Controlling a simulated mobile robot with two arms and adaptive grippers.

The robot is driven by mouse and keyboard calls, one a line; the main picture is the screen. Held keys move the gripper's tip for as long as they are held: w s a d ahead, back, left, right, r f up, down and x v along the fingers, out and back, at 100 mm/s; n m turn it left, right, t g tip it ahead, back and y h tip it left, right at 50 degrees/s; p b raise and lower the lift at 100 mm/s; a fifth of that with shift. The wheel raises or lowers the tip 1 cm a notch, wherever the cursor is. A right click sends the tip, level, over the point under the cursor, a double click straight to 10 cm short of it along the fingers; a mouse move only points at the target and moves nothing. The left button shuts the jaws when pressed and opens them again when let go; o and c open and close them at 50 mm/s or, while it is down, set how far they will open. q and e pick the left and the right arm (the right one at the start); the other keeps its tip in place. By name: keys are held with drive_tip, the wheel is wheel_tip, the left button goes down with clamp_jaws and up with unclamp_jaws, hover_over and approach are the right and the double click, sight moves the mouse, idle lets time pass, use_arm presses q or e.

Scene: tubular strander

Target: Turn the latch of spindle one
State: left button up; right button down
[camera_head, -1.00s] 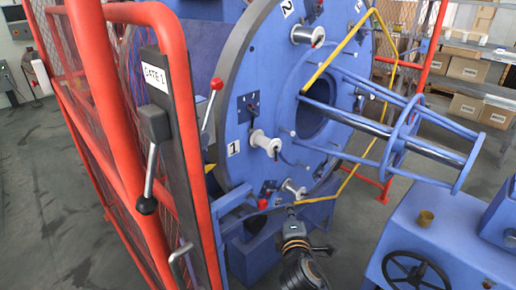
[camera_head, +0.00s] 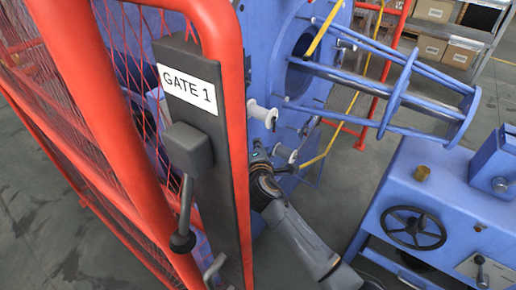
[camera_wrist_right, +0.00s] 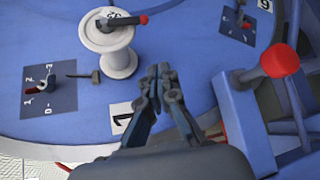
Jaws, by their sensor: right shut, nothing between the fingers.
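Spindle one carries a white spool (camera_wrist_right: 108,62) on the blue disc, at the upper left in the right wrist view. Its latch (camera_wrist_right: 122,21) is a dark bar with a red tip across the spool's end. The number 1 label (camera_wrist_right: 120,113) is partly covered by my gripper. In the head view, the spool (camera_head: 262,114) shows just right of the gate post. My right gripper (camera_wrist_right: 158,72) is shut and empty, right of the spool and apart from it. In the head view, my right gripper (camera_head: 257,152) is partly behind the post. My left gripper is out of view.
The red gate (camera_head: 85,90) with its GATE 1 post (camera_head: 222,150) fills the left. In the wrist view, a red-ball lever (camera_wrist_right: 280,62) stands right of my gripper and a switch panel (camera_wrist_right: 48,90) lies left. A blue handwheel machine (camera_head: 440,185) stands right.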

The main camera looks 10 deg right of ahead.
sight(274, 125)
drive_tip(key=w+d+p, duration=0.1)
drive_tip(key=d, duration=0.1)
drive_tip(key=w+d+p, duration=0.1)
drive_tip(key=w, duration=0.1)
drive_tip(key=shift+w+d, duration=0.2)
drive_tip(key=shift+d, duration=0.2)
